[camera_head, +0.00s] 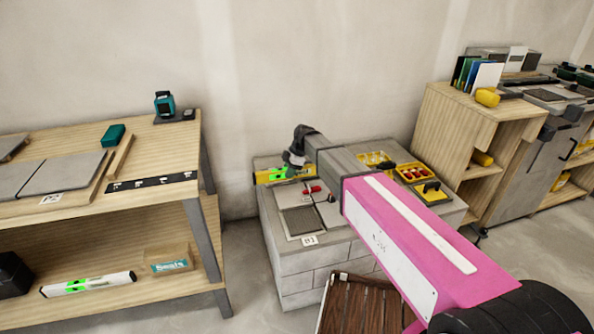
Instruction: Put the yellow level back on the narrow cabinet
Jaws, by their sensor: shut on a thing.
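The yellow level (268,176), with a bright green vial, shows above the back left of the grey brick-sided block (303,255). My gripper (294,161) is shut on the level, and my pink arm reaches in from the lower right. The level's right part is hidden behind the gripper and arm. I cannot tell whether the level touches the surface under it. A narrow wooden cabinet (455,115) with open shelves stands at the right against the wall. Its top holds several upright folders (466,75) and a yellow object (487,97).
Tiles (301,221), a red-handled tool (312,189) and yellow bins (413,172) crowd the block's top. A wooden bench (150,144) at left carries a teal device (164,104); a white level (88,284) lies on its lower shelf. A brown slatted thing (362,303) stands in front of the block.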

